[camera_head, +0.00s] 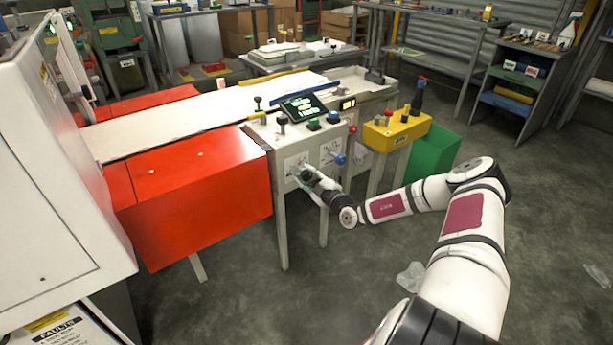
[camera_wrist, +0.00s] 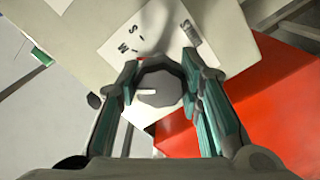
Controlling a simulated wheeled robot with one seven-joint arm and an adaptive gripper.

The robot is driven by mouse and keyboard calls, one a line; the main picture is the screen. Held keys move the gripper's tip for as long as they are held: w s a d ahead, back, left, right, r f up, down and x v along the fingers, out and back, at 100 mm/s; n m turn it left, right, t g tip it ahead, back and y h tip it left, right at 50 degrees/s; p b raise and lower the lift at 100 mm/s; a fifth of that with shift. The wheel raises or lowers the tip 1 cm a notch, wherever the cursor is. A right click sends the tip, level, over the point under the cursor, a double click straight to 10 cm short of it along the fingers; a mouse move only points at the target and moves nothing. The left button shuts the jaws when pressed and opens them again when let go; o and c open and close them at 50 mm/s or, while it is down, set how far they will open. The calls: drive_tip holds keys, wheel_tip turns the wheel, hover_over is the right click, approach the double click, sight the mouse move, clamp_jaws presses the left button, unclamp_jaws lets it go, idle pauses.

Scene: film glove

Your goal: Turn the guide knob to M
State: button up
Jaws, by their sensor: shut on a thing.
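The guide knob (camera_wrist: 159,84) is a round grey knob with a white pointer line, mounted in front of a white label plate (camera_wrist: 120,36) on the machine's pale front panel. In the wrist view the pointer lies toward the left of the picture. Letters on the plate, an M or W and an S among them, show above the knob; the rest is partly hidden. My gripper (camera_wrist: 160,92) has its two green-padded fingers closed on the knob's left and right sides. In the head view my gripper (camera_head: 311,176) is at the left label plate on the panel, and it hides the knob.
A second plate (camera_head: 330,152) with a blue-ended lever (camera_head: 340,159) is just right of my gripper. A red cover (camera_head: 205,195) stands close on the left. A yellow control box (camera_head: 397,131) and a green bin (camera_head: 434,151) are to the right. The floor in front is mostly clear.

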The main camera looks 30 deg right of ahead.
drive_tip(key=shift+f+m, duration=0.1)
drive_tip(key=shift+m, duration=1.4)
drive_tip(key=o, duration=1.2)
drive_tip(key=shift+s, duration=0.1)
drive_tip(key=s, duration=1.2)
drive_tip(key=shift+d, duration=0.2)
drive_tip(key=shift+w, duration=0.1)
